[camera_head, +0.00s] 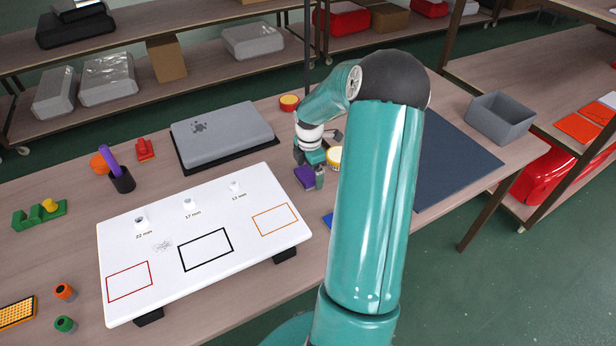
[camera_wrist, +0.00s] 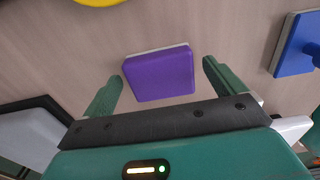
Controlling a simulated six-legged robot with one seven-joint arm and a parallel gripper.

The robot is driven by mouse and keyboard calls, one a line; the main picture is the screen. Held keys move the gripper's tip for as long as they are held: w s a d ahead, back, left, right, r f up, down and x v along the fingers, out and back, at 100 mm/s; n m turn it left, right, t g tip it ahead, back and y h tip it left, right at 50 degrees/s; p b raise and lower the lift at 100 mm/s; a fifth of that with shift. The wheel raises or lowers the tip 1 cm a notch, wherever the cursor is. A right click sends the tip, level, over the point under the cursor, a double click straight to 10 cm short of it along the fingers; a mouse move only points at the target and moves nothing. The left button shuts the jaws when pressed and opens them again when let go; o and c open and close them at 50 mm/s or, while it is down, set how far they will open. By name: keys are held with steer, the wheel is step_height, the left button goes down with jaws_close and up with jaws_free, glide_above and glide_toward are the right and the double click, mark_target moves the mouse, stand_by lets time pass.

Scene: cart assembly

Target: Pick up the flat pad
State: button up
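The flat pad is most likely the purple square pad (camera_head: 304,177) on the table, just right of the white board. In the wrist view the purple pad (camera_wrist: 160,74) has a pale layer along its edge. My gripper (camera_wrist: 163,68) is open, with one green finger on each side of the pad. A gap shows between the pad and the right finger, and a smaller one at the left. In the head view my gripper (camera_head: 310,167) is low over the table at the pad, partly covering it. I cannot tell the exact fingertip height.
A blue block (camera_wrist: 296,46) lies to the right in the wrist view. The white board (camera_head: 200,275) and a grey case (camera_head: 222,134) are at left. A grey bin (camera_head: 503,118) stands at the right end.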

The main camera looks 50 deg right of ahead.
mark_target(309, 173)
steer(key=c, duration=1)
steer(key=shift+r, duration=0.5)
step_height(309, 173, up, 2)
steer(key=shift+r, duration=0.15)
steer(key=shift+s+a+r, duration=0.75)
steer(key=shift+s+r, duration=0.85)
steer(key=shift+s, duration=0.6)
steer(key=shift+s+a+r, duration=0.75)
steer(key=shift+s+r, duration=0.9)
steer(key=shift+s, duration=0.6)
steer(key=shift+s+a+r, duration=0.75)
steer(key=shift+s+r, duration=0.85)
steer(key=shift+s, duration=0.6)
